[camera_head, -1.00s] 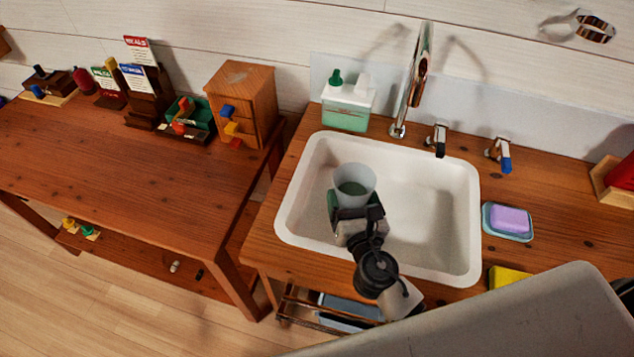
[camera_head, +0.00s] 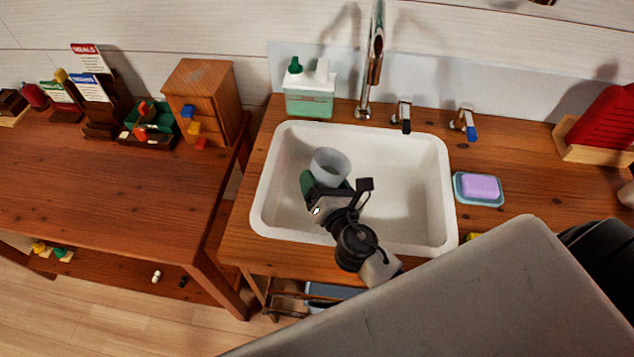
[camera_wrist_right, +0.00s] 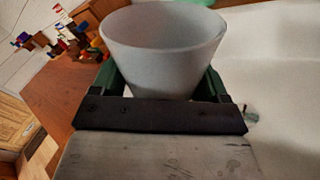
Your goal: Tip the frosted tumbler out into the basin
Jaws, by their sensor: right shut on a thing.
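The frosted tumbler (camera_head: 330,164) is pale, translucent and wide-mouthed. It is over the left part of the white basin (camera_head: 409,190) and looks tilted in the head view. My right gripper (camera_head: 325,184) is shut on it, with its dark green fingers on either side of the cup. In the right wrist view the tumbler (camera_wrist_right: 163,50) stands between the fingers with its mouth toward the top of the picture. Its inner wall looks pale grey, and I cannot tell whether anything is in it. No stream shows in the basin. My left gripper is out of view.
The faucet (camera_head: 372,65) and two taps stand behind the basin. A soap dispenser (camera_head: 309,92) is at the back left, and purple soap (camera_head: 480,186) in a dish lies to the right. A wooden table (camera_head: 100,185) with small items is at left.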

